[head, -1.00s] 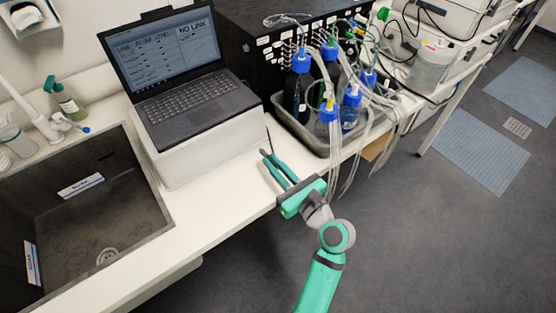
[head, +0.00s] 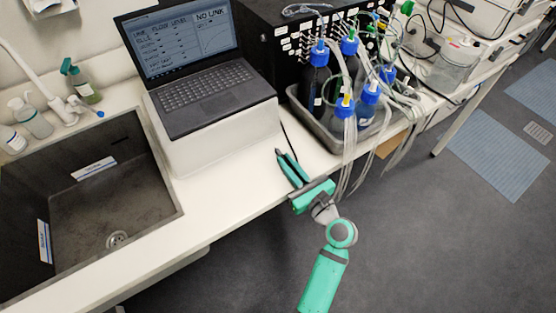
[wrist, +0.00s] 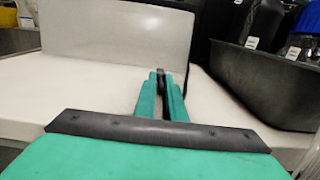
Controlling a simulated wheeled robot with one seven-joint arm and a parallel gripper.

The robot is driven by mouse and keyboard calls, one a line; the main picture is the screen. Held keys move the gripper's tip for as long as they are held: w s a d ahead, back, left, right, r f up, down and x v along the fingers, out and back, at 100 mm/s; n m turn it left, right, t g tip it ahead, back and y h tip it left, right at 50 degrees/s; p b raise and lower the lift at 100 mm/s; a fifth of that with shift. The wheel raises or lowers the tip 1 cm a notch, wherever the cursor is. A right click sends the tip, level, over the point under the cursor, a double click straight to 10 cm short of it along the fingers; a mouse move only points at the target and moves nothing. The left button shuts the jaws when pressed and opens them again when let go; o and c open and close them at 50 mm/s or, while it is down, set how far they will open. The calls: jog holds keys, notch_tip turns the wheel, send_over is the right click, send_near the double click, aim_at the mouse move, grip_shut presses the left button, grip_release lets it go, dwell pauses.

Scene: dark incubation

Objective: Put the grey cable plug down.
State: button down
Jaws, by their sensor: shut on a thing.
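My gripper (head: 280,153) is over the white bench top, in front of the right end of the white box under the laptop. Its two green fingers point toward the back of the bench. In the wrist view my gripper (wrist: 160,78) is closed around a small dark piece, the grey cable plug (wrist: 160,72), between the fingertips. Most of the plug is hidden by the fingers, and in the head view I cannot make it out. I cannot tell whether it touches the bench.
The laptop (head: 205,95) stands on the white box (head: 220,140). A grey tray (head: 310,124) of blue-capped bottles with hanging tubes is to the right. The sink (head: 90,205) is to the left. Bare bench (head: 235,190) lies between sink and gripper.

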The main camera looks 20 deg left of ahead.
jog(key=shift+f, duration=0.4)
